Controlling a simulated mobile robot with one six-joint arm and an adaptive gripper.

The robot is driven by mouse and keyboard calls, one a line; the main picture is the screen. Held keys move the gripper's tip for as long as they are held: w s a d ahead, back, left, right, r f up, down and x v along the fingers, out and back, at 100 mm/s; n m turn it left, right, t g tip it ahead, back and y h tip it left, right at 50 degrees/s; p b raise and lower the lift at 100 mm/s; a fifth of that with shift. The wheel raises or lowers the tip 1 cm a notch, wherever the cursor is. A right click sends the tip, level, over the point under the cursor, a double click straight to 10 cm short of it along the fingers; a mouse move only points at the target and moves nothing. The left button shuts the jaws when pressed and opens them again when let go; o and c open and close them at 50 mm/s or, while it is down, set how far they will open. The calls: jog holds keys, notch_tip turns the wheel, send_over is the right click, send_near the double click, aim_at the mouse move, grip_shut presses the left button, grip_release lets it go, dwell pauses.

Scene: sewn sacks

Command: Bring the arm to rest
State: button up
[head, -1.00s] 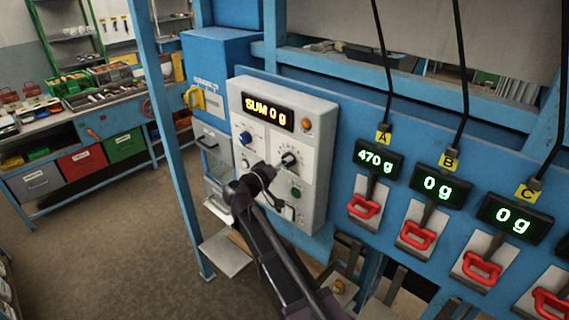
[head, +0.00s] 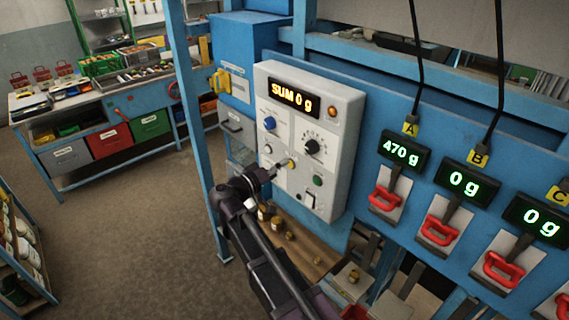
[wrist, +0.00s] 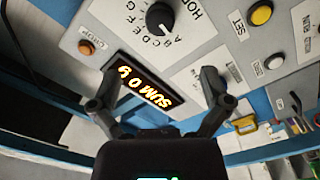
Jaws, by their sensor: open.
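My arm (head: 258,245) reaches up from the bottom of the head view. My gripper (head: 274,172) is at its upper end, in front of the lower left part of the grey control box (head: 341,130). In the wrist view my gripper (wrist: 152,92) has its two dark fingers spread apart with nothing held between them. The box face shows beyond the fingers, with the lit "SUM 0 g" display (wrist: 144,85) and a black lettered knob (wrist: 160,17). Whether the fingertips touch the box cannot be told.
A blue rail carries readouts, 470 g (head: 404,150) and 0 g (head: 464,184), above red handles (head: 384,198). A blue post (head: 190,110) stands left of the box. Open floor (head: 120,230) lies to the left.

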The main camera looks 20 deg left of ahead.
dwell(0.6)
jog(key=w+d+f+m+g+b, duration=0.1)
jog(key=w+d+f+g+b, duration=0.15)
jog(key=d+f, duration=0.5)
jog(key=w+d+f+m+g+h+b, duration=0.1)
jog(key=d+f+g+b, duration=0.3)
jog(key=d, duration=0.7)
jog(key=w+d+f+m+g+b, duration=0.1)
jog(key=w+d+f+g, duration=0.15)
jog(key=d+f, duration=0.6)
jog(key=s+d+f+m+g+y+b, duration=0.1)
jog(key=s+d+f+g+y+b, duration=0.2)
jog(key=d+f, duration=0.5)
jog(key=s+d+f+m+g+y+b, duration=0.1)
jog(key=s+d+f+g+y+b, duration=0.3)
jog(key=d, duration=0.9)
jog(key=s+f+b, duration=0.3)
jog(key=s+f, duration=0.1)
jog(key=shift+m+g+y, duration=0.3)
jog(key=shift+y, duration=0.1)
grip_shut()
